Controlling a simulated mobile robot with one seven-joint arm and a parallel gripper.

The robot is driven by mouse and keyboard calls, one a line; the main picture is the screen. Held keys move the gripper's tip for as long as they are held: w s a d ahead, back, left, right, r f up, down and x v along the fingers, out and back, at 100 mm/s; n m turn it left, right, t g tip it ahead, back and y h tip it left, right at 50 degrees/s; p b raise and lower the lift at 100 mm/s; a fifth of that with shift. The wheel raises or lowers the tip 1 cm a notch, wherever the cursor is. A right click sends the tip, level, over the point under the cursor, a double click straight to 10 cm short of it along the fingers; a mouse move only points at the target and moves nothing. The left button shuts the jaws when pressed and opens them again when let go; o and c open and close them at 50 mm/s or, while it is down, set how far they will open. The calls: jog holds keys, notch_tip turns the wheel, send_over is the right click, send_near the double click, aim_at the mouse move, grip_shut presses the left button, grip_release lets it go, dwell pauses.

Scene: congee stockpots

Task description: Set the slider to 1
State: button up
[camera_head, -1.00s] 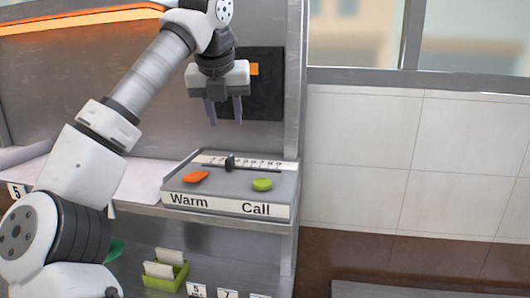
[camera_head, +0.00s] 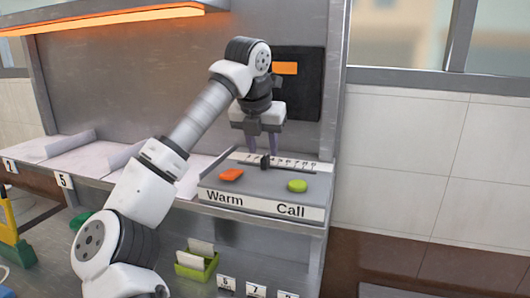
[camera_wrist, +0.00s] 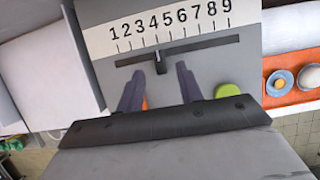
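The slider is a black knob (camera_head: 265,162) on a dark slot across the top of a grey control box (camera_head: 262,186). In the wrist view the knob (camera_wrist: 160,62) stands close below the 4 on the white number scale (camera_wrist: 170,27), which runs 1 to 9 from left to right. My gripper (camera_head: 263,156) is over the slider area, pointing down. In the wrist view its two dark fingers (camera_wrist: 158,90) are spread apart with nothing between them. The knob lies between them sideways, just past the tips. I cannot tell whether they touch the box.
An orange button (camera_head: 231,174) and a green button (camera_head: 297,186) sit on the box, above the labels Warm and Call. A dark panel (camera_head: 308,92) is on the wall behind. A green holder with cards (camera_head: 197,264) stands on the shelf below.

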aim_at(265, 157)
jog(key=shift+p+x, duration=0.35)
jog(key=shift+x, duration=1.65)
jog(key=shift+c, duration=0.5)
grip_shut()
